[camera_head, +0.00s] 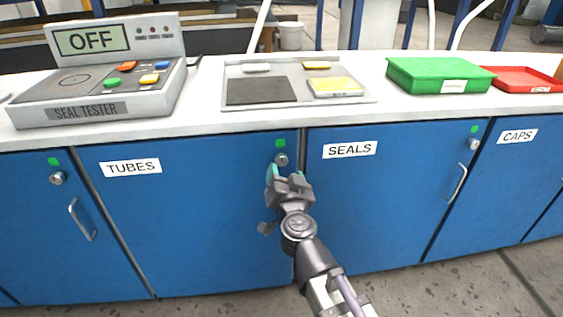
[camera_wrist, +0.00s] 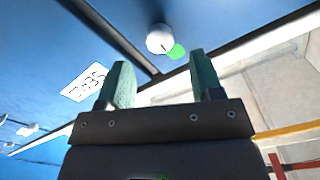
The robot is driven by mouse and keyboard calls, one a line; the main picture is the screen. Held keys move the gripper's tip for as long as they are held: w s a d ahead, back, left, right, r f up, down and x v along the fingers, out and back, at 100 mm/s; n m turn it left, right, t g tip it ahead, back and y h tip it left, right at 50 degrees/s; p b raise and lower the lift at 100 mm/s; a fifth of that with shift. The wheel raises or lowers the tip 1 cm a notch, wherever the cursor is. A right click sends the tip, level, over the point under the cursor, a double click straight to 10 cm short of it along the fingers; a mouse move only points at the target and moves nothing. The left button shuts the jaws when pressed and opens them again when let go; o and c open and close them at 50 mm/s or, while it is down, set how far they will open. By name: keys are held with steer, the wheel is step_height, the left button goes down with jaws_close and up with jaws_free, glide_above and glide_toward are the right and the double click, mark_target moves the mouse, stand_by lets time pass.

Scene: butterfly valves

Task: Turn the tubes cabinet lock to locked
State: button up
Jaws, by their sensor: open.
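The tubes cabinet (camera_head: 180,215) is a blue door with a white TUBES label (camera_head: 131,167). Its lock (camera_head: 281,159) is a small round silver knob at the door's upper right corner, just under a green marker (camera_head: 280,143). My gripper (camera_head: 286,174) is open and empty, just below the lock in the head view. In the wrist view, the lock (camera_wrist: 158,39) lies ahead of the gap between my gripper's (camera_wrist: 160,65) green fingertips, with the green marker (camera_wrist: 177,51) beside it. The fingers appear apart from the knob. The tubes door's handle cannot be seen behind my gripper.
The seals cabinet (camera_head: 385,215) adjoins on the right, with its own lock (camera_head: 473,144) and handle (camera_head: 457,183). The white worktop (camera_head: 205,110) overhangs above, carrying a seal tester (camera_head: 105,75) reading OFF, a grey tray (camera_head: 232,100), a green box (camera_head: 440,75) and a red tray (camera_head: 522,80).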

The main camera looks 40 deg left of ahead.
mark_target(282, 162)
steer(key=x, duration=0.6)
steer(key=shift+s, duration=0.1)
steer(key=c, duration=0.9)
steer(key=shift+m, duration=0.3)
steer(key=m, duration=0.3)
steer(key=shift+m, duration=0.3)
steer(key=m, duration=0.4)
steer(key=shift+m, duration=0.3)
steer(key=m, duration=0.9)
